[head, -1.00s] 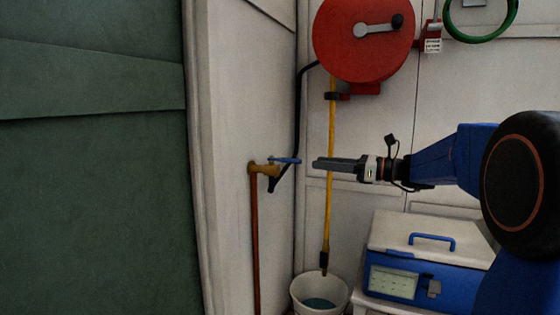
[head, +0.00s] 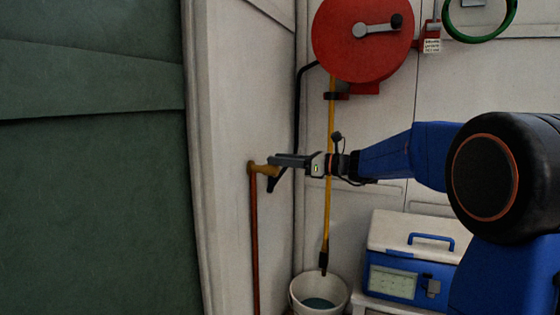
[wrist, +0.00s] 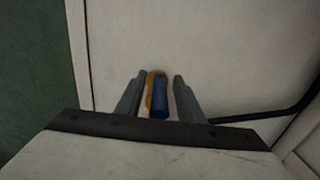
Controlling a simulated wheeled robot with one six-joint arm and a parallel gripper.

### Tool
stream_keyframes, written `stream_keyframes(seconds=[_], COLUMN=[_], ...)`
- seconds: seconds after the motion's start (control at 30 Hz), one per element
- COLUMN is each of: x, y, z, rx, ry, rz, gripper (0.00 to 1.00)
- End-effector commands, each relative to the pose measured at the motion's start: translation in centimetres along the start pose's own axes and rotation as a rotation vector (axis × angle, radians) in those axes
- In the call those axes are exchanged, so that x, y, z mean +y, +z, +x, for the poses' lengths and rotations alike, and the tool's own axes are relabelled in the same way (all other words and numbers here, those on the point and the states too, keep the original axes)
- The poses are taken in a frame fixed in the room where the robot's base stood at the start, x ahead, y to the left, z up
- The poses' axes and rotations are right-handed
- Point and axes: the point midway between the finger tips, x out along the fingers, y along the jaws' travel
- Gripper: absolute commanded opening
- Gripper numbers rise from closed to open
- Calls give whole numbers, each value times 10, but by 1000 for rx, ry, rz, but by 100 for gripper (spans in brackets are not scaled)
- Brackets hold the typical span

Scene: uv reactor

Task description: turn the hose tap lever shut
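The brass hose tap (head: 262,170) sits on top of a copper pipe (head: 255,240) by the white wall. In the head view my gripper (head: 278,161) is at the tap and hides its blue lever. In the wrist view the blue lever (wrist: 159,103) lies between my two fingers (wrist: 157,92), with the brass tap body (wrist: 150,88) just behind it. The fingers are apart, with a gap on each side of the lever. A black hose (wrist: 260,116) runs off to the right in the wrist view.
A red hose reel (head: 362,40) hangs on the back wall above. A yellow pole (head: 329,215) stands in a white bucket (head: 298,290) below my arm. A blue and white cool box (head: 400,240) is at the lower right. A green door-like panel (head: 90,200) fills the left.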

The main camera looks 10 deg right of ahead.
Motion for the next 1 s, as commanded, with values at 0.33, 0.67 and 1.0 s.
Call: stream_keyframes(seconds=[0.33,0.67,1.0], x=[0,0,4], y=[0,0,0], z=[5,5,5], rx=[0,0,0], ry=[0,0,-73], rz=[0,0,0], gripper=[34,0,0])
